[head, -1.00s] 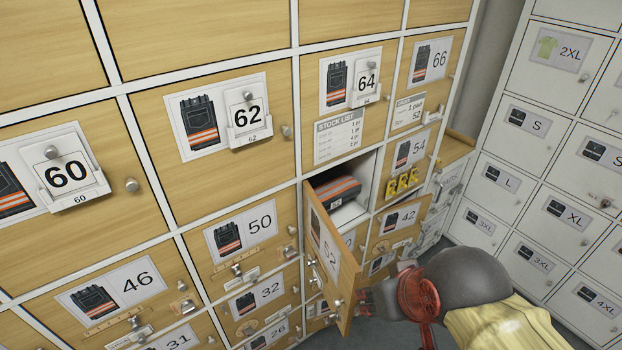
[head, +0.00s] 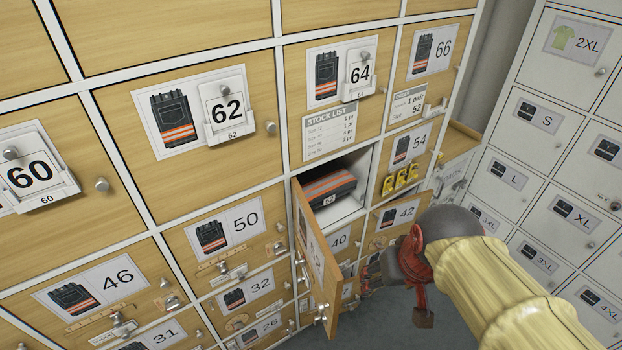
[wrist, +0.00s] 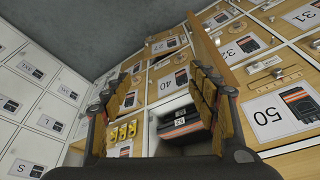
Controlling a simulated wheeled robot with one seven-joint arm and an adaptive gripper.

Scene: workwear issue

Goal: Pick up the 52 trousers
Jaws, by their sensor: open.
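The 52 trousers (head: 328,188), a folded dark bundle with orange and pale reflective stripes and a 52 tag, lie inside an open white-lined locker. They also show in the wrist view (wrist: 182,128), low between my fingers. The locker's wooden door (head: 318,262) stands swung out, seen almost edge-on in the head view. My gripper (head: 372,274) is open and empty, right of that door and lower than the compartment. In the wrist view my gripper's fingers (wrist: 160,95) stand wide apart, with the trousers beyond them, not touched. The fingertips are partly hidden in the head view.
The door's edge (wrist: 212,55) runs close by my right finger in the wrist view. Yellow tags (head: 400,179) hang below the 54 label. Closed numbered wooden lockers surround the opening, many with knobs. White lockers (head: 540,190) stand at the right, with grey floor (head: 400,310) between.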

